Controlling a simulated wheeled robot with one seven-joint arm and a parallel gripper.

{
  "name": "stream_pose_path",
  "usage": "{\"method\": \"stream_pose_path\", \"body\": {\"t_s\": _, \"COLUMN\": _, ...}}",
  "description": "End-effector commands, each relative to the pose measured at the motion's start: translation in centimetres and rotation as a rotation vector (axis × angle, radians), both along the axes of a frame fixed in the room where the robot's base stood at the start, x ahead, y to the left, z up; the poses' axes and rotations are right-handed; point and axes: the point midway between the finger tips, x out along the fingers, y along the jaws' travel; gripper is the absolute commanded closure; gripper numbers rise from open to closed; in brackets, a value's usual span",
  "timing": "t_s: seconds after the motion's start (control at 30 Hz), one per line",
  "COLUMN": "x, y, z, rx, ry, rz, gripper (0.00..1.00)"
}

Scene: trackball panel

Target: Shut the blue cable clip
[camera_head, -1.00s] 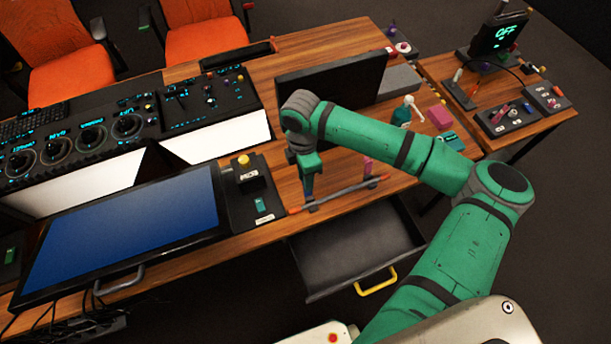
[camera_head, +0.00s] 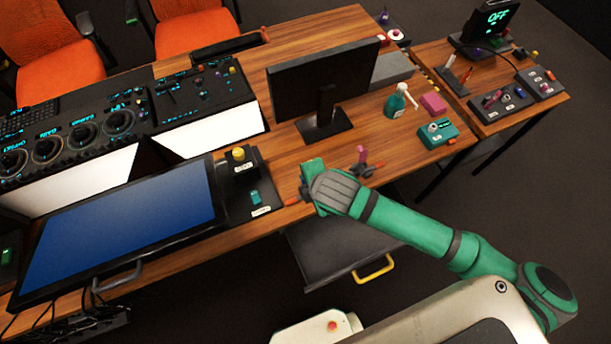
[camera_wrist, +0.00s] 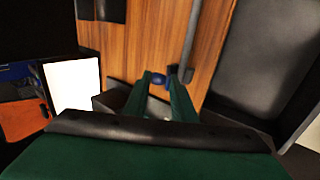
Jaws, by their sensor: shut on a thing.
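The blue cable clip (camera_wrist: 159,79) shows in the wrist view as a small blue piece between my fingertips. My gripper (camera_wrist: 161,76) is shut on it, with one green finger on each side. Whether the clip is open or closed cannot be told, as the fingers cover most of it. In the head view my wrist hides the clip and my fingers. A grey cable (camera_wrist: 190,45) runs away from the clip over the wooden desk. In the head view a magenta clip (camera_head: 362,155) stands on the desk to the right of my wrist.
A monitor (camera_head: 322,90) stands just behind my wrist. A black panel with a yellow button (camera_head: 239,153) lies to the left. A spray bottle (camera_head: 398,102) and a teal box (camera_head: 438,133) are to the right. Below the desk edge a dark drawer (camera_head: 335,255) is pulled out.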

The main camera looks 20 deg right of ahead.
Motion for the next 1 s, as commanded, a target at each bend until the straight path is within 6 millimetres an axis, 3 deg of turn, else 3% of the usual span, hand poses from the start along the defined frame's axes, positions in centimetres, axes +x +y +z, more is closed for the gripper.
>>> {"method": "stream_pose_path", "body": {"t_s": 1.0, "x": -4.0, "y": -0.7, "z": -3.2, "rx": 0.014, "ry": -0.693, "rz": -0.015, "gripper": 0.98}}
